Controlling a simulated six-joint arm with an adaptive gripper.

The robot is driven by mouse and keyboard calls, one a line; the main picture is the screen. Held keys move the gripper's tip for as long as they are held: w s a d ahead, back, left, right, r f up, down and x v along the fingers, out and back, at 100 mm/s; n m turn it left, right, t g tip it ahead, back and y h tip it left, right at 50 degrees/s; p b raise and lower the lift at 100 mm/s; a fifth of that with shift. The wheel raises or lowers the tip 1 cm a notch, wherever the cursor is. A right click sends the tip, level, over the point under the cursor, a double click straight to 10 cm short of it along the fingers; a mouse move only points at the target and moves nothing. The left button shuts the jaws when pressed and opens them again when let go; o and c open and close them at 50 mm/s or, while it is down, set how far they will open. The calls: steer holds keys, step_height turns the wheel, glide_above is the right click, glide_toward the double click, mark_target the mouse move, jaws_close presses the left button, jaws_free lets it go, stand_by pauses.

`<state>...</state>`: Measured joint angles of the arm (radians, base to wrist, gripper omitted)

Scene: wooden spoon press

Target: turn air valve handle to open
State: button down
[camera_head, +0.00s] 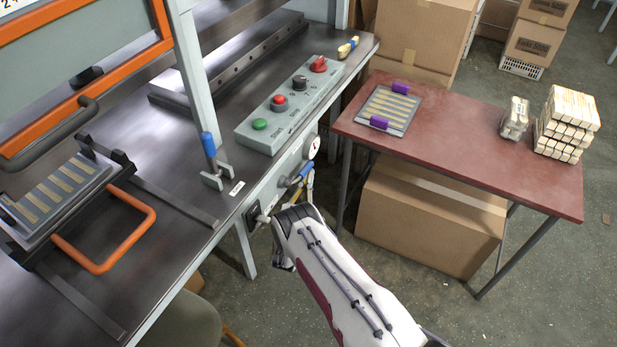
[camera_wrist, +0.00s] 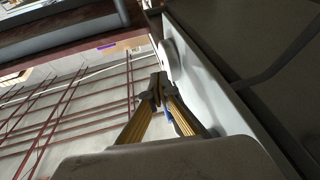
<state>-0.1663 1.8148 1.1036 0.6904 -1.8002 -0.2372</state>
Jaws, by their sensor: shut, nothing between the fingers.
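The air valve handle (camera_head: 304,171) is a small blue lever on the front side of the press bench, just below the round gauge (camera_head: 311,147). My gripper (camera_head: 308,178) has yellow fingers and is at the handle, partly hidden by my arm. In the wrist view my gripper (camera_wrist: 158,88) has its fingertips together with nothing held. A bit of the blue handle (camera_wrist: 168,113) shows between the yellow fingers, behind them. The gauge (camera_wrist: 168,60) is just beyond the fingertips. I cannot tell whether the fingers touch the handle.
The bench edge and a grey control box (camera_head: 289,106) with buttons are above the valve. A blue-handled lever (camera_head: 209,146) stands on the bench. A red-brown table (camera_head: 470,155) with a tray (camera_head: 388,110) is at the right. A cardboard box (camera_head: 430,225) stands beneath it.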

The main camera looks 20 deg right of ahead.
steer(key=shift+s+a+f, duration=0.1)
stand_by(0.3)
steer(key=v, duration=1.1)
steer(key=shift+s+a, duration=0.2)
steer(key=shift+s, duration=0.1)
steer(key=shift+d, duration=0.1)
